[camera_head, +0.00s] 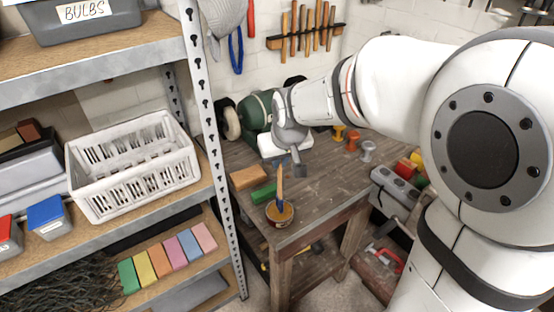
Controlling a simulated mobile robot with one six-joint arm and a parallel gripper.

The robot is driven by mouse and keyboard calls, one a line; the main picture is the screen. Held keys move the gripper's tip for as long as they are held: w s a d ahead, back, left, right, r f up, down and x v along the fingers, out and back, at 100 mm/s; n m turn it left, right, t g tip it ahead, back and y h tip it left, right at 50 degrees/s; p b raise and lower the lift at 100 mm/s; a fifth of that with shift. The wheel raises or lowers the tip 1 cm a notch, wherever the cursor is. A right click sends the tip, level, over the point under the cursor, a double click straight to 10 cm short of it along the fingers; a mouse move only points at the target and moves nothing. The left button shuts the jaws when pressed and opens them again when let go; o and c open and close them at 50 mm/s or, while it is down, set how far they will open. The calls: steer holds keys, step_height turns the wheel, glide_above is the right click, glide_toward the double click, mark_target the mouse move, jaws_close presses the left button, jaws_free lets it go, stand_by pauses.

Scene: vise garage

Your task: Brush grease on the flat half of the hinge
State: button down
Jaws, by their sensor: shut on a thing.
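My gripper (287,163) is above the front part of the wooden workbench, pointing down. It is shut on a brush (280,188) with a thin, light wooden handle that stands nearly upright. The brush's lower end goes down into an open round tin (279,213) near the bench's front corner. The tin holds brownish-yellow stuff that looks like grease. The bristles are hidden in the tin. I cannot make out the hinge in this view; my arm covers part of the bench.
A green bench grinder (258,111) stands behind. A metal shelf (213,130) with a white basket (135,165) bounds the left.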

steer(key=shift+f+b, duration=0.6)
steer(key=shift+b, duration=0.05)
stand_by(1.8)
steer(key=shift+r+p, duration=2.3)
steer(key=shift+r, duration=1.3)
